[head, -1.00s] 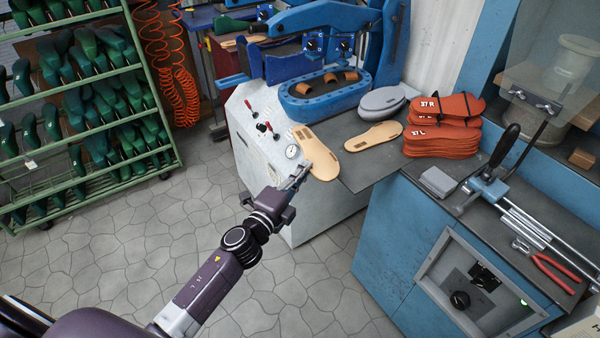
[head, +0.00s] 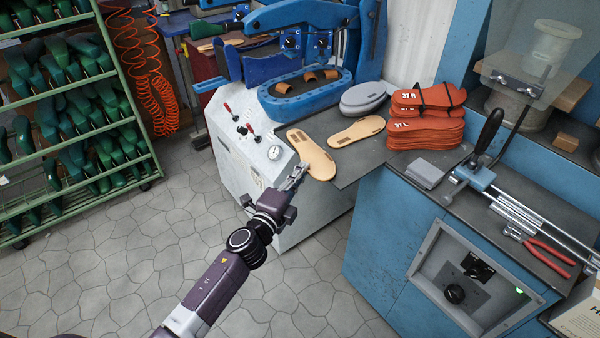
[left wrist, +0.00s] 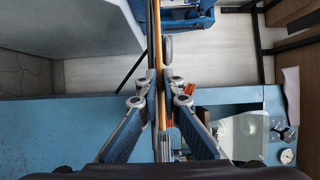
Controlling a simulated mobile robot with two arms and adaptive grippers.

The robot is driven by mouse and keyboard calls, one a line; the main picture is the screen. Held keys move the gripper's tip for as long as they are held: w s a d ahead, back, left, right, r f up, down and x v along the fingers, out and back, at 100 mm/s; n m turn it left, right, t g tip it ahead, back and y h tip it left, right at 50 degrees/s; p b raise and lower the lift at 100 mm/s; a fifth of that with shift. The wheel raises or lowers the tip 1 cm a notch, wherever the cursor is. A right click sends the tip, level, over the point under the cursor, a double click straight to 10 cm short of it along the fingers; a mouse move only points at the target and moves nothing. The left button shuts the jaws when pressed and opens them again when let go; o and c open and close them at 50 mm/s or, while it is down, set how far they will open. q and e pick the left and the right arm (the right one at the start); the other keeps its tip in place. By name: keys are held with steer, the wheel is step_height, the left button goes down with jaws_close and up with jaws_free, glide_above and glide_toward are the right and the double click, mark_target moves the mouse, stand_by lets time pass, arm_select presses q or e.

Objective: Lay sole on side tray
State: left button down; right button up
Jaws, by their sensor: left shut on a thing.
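A tan sole (head: 311,155) is held by its near end in my left gripper (head: 298,175), which is shut on it. In the head view the sole overlaps the left part of the dark flat side tray (head: 348,164). In the left wrist view the sole (left wrist: 157,70) shows edge-on as a thin tan strip between the fingers (left wrist: 159,88). A thin dark edge runs close beside it; I cannot tell whether they touch. Another tan sole (head: 356,131) lies on the tray, to the right of the held one. My right gripper is not in view.
Grey oval pads (head: 363,97) and a stack of orange-red soles (head: 425,133) stand behind and right. The blue press (head: 305,95) and its gauge panel (head: 240,145) are left. A lever tool (head: 480,170) stands on the right bench. The tray's front part is bare.

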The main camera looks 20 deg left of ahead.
arm_select(q)
steer(key=shift+f+b, duration=0.35)
stand_by(0.5)
steer(key=c, duration=1.8)
jaws_free()
steer(key=shift+s, duration=0.1)
steer(key=v, duration=0.8)
